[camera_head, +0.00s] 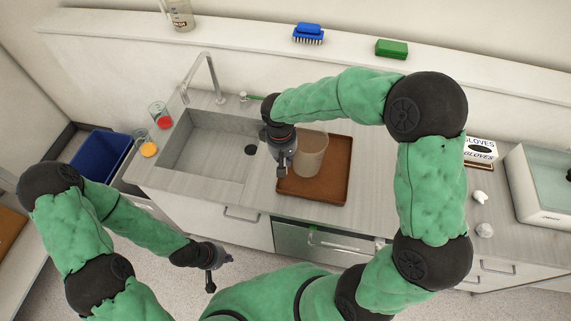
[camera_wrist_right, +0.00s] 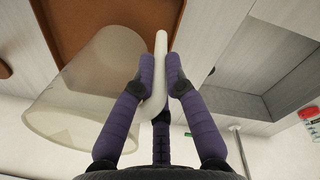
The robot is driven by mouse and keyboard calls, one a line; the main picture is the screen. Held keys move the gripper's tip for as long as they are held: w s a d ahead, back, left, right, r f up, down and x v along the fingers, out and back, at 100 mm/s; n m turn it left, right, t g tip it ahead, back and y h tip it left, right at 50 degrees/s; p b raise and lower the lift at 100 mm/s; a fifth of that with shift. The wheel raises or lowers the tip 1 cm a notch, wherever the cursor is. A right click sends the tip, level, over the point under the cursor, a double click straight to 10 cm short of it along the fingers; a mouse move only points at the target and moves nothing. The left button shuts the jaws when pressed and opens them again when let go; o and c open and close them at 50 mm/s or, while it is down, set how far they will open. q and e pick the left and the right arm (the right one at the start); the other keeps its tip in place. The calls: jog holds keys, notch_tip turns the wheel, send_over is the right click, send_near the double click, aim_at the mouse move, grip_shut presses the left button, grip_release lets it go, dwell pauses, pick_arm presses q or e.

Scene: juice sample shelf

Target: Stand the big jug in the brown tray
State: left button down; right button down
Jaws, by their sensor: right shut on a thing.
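The big jug (camera_head: 311,153) is a clear, greyish beaker-like vessel that appears upright over the brown tray (camera_head: 331,191) on the counter. Whether its base touches the tray cannot be told. My right gripper (camera_head: 284,163) is at the jug's left side. In the right wrist view the jug (camera_wrist_right: 88,98) shows beside the fingers, and my right gripper (camera_wrist_right: 160,82) is shut on its pale handle (camera_wrist_right: 161,48). The brown tray (camera_wrist_right: 82,18) shows behind the jug there. My left gripper (camera_head: 219,272) is empty, fingers apart, in front of the counter.
A sink (camera_head: 205,150) with a tap is left of the tray. Beakers with red (camera_head: 160,115) and orange (camera_head: 147,146) contents stand beyond its left edge. A glove box (camera_head: 481,150) is at right. A blue brush (camera_head: 308,34) and green sponge (camera_head: 391,48) lie on the back ledge.

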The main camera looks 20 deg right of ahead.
aim_at(285, 165)
jog(key=shift+w+d+f, duration=0.1)
jog(key=shift+d+f, duration=0.05)
jog(key=shift+f, duration=0.8)
jog(key=shift+w+d+f, duration=0.1)
jog(key=shift+f, duration=0.85)
jog(key=shift+f+b, duration=0.15)
jog(key=shift+b, duration=0.25)
jog(key=c, duration=1.3)
grip_release()
jog(key=shift+r, duration=0.45)
jog(key=r, duration=0.3)
jog(key=r+p, duration=0.1)
jog(key=r, duration=0.3)
jog(key=a+r, duration=0.1)
jog(key=r, duration=0.3)
jog(key=shift+s+r+p, duration=0.2)
jog(key=shift+r+p, duration=0.05)
jog(key=shift+p, duration=0.1)
